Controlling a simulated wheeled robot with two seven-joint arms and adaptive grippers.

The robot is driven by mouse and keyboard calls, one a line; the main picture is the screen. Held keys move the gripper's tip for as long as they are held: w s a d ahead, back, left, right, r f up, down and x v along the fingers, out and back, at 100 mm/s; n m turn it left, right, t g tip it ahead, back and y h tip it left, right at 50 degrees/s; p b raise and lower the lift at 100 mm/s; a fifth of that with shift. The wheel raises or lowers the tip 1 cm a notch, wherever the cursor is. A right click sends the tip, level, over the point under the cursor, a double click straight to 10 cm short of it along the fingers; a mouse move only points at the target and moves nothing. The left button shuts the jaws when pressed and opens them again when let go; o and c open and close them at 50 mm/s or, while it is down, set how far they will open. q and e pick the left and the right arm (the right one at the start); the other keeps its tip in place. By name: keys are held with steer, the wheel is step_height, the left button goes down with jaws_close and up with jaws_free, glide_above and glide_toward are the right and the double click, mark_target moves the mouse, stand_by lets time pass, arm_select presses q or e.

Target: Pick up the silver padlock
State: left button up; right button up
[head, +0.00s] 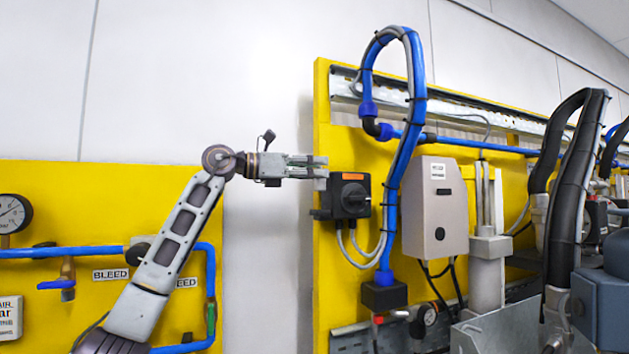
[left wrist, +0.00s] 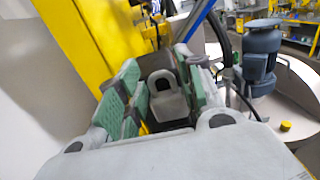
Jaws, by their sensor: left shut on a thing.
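My left gripper (head: 318,167) reaches in from the left in the head view, its fingertips beside the upper left of a black rotary switch box (head: 350,195). In the left wrist view, the left gripper (left wrist: 165,95) has its green-padded fingers shut on the silver padlock (left wrist: 170,107). The grey body and arched shackle of the padlock show between the pads. I cannot make out the padlock in the head view, nor tell whether its shackle touches the switch box. My right gripper is not in view.
The switch box is mounted on a yellow panel (head: 322,110). A blue hose (head: 417,95) and a grey box (head: 435,205) are just right of it. Another yellow panel (head: 100,200) with a gauge (head: 12,213) is at left. White wall shows between the panels.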

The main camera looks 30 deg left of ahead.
arm_select(q)
step_height(320, 180, up, 12)
steer(key=p, duration=0.2)
steer(key=shift+r, duration=0.25)
stand_by(0.5)
steer(key=shift+r, duration=0.1)
stand_by(0.3)
steer(key=shift+r+p, duration=0.25)
steer(key=shift+p, duration=0.25)
steer(key=shift+r+p, duration=1.2)
steer(key=shift+p, duration=0.35)
steer(key=shift+s+a, duration=0.1)
steer(key=v, duration=1.4)
stand_by(1.6)
